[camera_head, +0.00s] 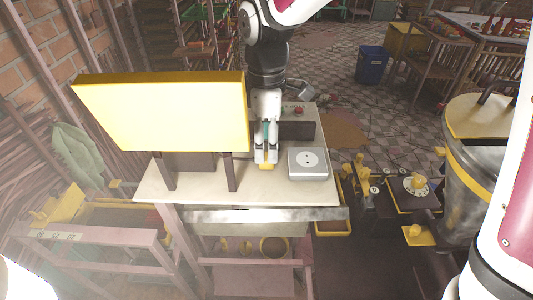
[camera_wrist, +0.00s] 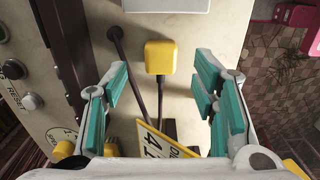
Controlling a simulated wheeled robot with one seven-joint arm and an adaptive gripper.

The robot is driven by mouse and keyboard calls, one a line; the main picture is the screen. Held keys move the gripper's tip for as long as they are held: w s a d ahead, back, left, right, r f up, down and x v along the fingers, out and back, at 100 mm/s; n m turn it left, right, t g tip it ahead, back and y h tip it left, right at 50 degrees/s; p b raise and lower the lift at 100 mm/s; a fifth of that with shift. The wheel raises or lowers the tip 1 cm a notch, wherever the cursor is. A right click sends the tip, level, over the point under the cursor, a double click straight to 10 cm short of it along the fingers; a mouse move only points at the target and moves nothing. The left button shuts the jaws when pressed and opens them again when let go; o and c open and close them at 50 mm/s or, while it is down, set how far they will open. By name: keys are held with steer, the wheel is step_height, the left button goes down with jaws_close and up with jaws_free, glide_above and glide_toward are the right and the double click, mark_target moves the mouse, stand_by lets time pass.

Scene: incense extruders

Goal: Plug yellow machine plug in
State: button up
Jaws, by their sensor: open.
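The yellow plug (camera_head: 266,166) sits on the light tabletop, just at my gripper's tips in the head view. In the wrist view the yellow plug (camera_wrist: 160,57) shows as a block with a dark cord running from it towards the bottom. My gripper (camera_head: 266,153) points down; it is open in the wrist view (camera_wrist: 160,73), its teal-padded fingers well apart on either side of the plug's line, with nothing held. The white socket box (camera_head: 308,163) with a round outlet stands right of the plug. Part of a white box (camera_wrist: 165,5) shows at the wrist view's top edge.
A large yellow panel (camera_head: 165,115) on dark legs stands left of my gripper. A yellow tag (camera_wrist: 163,146) lies near the cord. A control box with buttons (camera_wrist: 35,100) is at left in the wrist view. A dark box with a red button (camera_head: 298,125) stands behind.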

steer(key=shift+d+f, duration=0.15)
steer(key=shift+f, duration=1.75)
steer(key=c, duration=1.3)
steer(key=shift+o, duration=0.2)
step_height(320, 180, up, 10)
